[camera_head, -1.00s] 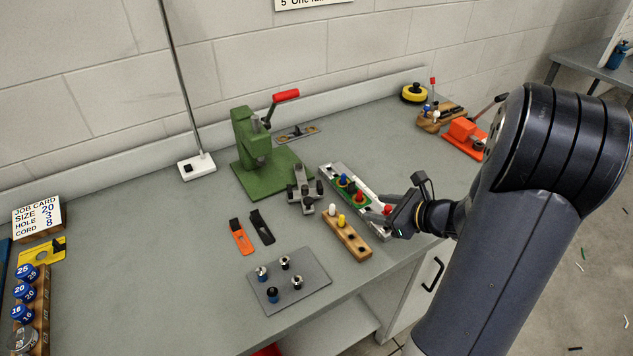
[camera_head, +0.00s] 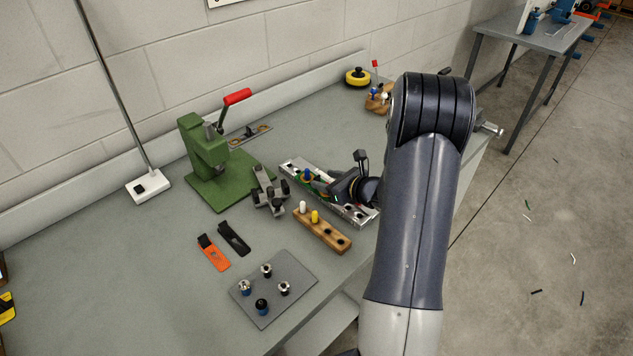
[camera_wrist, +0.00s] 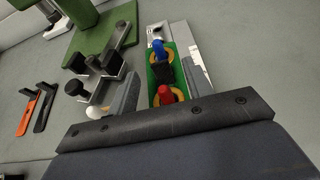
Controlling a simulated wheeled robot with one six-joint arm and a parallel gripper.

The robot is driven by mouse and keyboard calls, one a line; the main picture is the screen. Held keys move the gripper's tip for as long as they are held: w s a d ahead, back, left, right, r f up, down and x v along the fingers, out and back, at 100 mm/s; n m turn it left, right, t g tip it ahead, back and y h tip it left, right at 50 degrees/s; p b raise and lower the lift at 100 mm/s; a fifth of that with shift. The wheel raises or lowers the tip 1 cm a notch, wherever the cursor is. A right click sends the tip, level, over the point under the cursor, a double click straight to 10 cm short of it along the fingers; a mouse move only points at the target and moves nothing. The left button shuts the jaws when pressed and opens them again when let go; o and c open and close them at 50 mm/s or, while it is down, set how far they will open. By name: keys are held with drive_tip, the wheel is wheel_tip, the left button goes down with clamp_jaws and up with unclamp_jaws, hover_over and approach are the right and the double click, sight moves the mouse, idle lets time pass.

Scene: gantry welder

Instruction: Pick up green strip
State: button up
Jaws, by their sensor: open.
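The green strip (camera_wrist: 172,75) lies in a pale metal tray (camera_wrist: 190,38). In the wrist view it carries a blue knob (camera_wrist: 159,48) and a red knob (camera_wrist: 165,95) on yellow rings, with a dark piece between them. My gripper (camera_wrist: 163,82) is open, with one finger on each side of the strip. I cannot tell whether the fingers touch it. In the head view my gripper (camera_head: 332,186) is low over the tray and hides most of the strip. Only a bit of green shows by the blue knob (camera_head: 307,174).
A wooden block (camera_head: 322,233) with white and yellow pegs stands just in front of the tray. A grey clamp fixture (camera_head: 269,193) and a green lever press (camera_head: 207,165) stand to the left. A grey plate (camera_head: 274,290) with several small fittings lies nearer the front.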

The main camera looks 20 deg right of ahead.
drive_tip(key=shift+x, duration=1.4)
clamp_jaws()
drive_tip(key=shift+r, duration=0.1)
wheel_tip(320, 180, up, 9)
drive_tip(key=s+a+f+m+h, duration=0.1)
drive_tip(key=s+a, duration=0.4)
drive_tip(key=a, duration=0.7)
drive_tip(key=shift+a, duration=0.2)
